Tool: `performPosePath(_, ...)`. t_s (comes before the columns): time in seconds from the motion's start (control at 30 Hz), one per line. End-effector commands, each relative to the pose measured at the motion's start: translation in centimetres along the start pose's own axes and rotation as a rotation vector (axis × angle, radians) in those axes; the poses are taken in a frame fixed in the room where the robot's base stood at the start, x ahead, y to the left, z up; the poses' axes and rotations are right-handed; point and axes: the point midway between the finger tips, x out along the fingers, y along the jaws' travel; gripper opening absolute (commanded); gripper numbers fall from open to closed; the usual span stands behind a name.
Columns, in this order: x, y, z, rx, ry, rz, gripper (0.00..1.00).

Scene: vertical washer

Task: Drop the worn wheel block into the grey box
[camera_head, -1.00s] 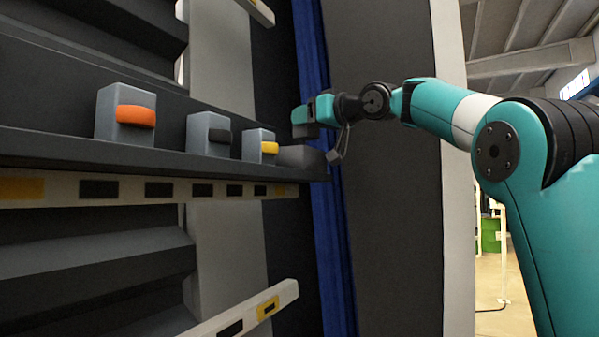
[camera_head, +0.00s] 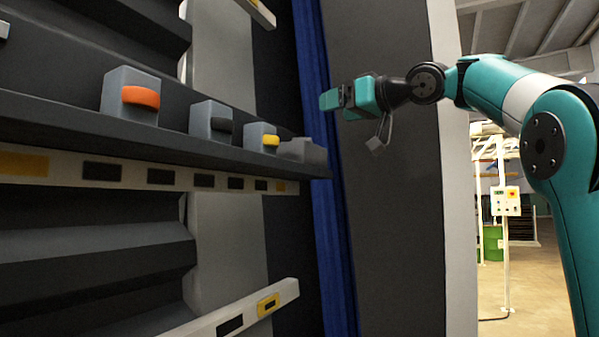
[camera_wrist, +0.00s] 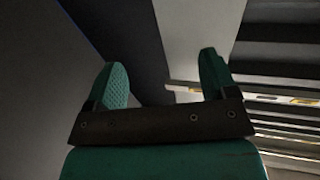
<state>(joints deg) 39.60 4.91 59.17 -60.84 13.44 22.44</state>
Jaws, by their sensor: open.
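My gripper (camera_head: 345,98) is raised above and to the right of the shelf's right end. In the wrist view its two green fingers (camera_wrist: 162,66) stand wide apart with nothing between them. A low grey box (camera_head: 312,153) sits at the shelf's right end, below and left of my gripper. A small grey shape shows at its top; I cannot tell whether it is a block inside. Three grey wheel blocks stand upright along the shelf: one with an orange wheel (camera_head: 130,96), one with a black wheel (camera_head: 211,122), one with a yellow wheel (camera_head: 260,137). No wear is readable on them.
The dark shelf (camera_head: 100,133) runs across the left, with a marked white rail (camera_head: 120,175) under its front edge. A blue vertical strip (camera_head: 325,220) and a dark panel (camera_head: 390,230) stand behind my gripper. Open floor (camera_head: 525,265) lies at the right.

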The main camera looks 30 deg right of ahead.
Motion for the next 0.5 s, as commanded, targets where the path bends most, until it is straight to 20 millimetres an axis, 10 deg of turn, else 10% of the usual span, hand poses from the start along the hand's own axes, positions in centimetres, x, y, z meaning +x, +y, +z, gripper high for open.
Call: performPosePath(0.5,-8.2,0.1,-0.1,-0.001,0.002,0.001,0.78)
